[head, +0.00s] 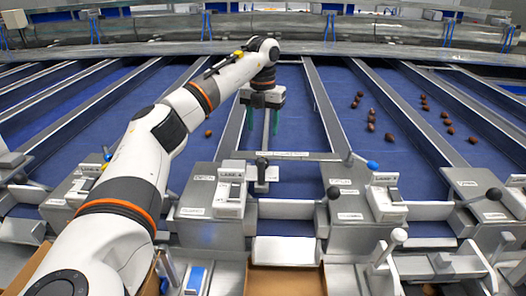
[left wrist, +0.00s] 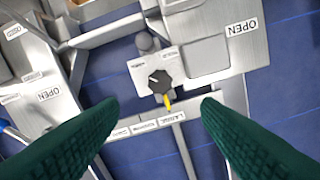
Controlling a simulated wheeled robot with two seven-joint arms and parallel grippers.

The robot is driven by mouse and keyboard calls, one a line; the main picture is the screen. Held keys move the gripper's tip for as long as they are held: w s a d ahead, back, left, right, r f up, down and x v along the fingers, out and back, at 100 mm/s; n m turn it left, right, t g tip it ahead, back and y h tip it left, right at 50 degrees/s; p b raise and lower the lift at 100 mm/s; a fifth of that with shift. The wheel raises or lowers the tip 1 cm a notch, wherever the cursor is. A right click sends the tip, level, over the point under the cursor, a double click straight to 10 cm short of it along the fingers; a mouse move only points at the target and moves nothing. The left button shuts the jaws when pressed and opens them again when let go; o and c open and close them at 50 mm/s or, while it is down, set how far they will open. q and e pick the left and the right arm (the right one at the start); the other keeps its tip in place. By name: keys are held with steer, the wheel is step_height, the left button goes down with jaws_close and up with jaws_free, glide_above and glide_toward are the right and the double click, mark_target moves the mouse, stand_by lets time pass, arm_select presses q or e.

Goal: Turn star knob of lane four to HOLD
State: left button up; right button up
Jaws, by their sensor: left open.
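The dark star knob (left wrist: 159,82) with a yellow pointer sits on a pale labelled plate (left wrist: 138,70) in the left wrist view. Its pointer is toward the labelled crossbar (left wrist: 150,122); the plate's small words are too small to read. My left gripper (head: 263,119) is open and empty above the blue lane in the head view, beyond the crossbar. Its green fingers (left wrist: 160,108) show apart in the left wrist view, with the knob between and beyond them, untouched. In the head view a dark knob (head: 262,163) stands by the plate; I cannot tell whether it is the star knob. My right gripper is out of view.
A grey ball (left wrist: 145,43) is close beside the plate. Panels marked OPEN (left wrist: 205,55) flank the lane. Dark dates (head: 371,122) lie on the lanes to the right. Metal dividers (head: 323,110) separate the lanes.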

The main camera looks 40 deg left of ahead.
arm_select(q)
step_height(320, 180, down, 10)
steer(key=p, duration=0.2)
steer(key=shift+s+p, duration=0.1)
steer(key=shift+p, duration=0.25)
steer(key=shift+f, duration=0.65)
steer(key=c, duration=1)
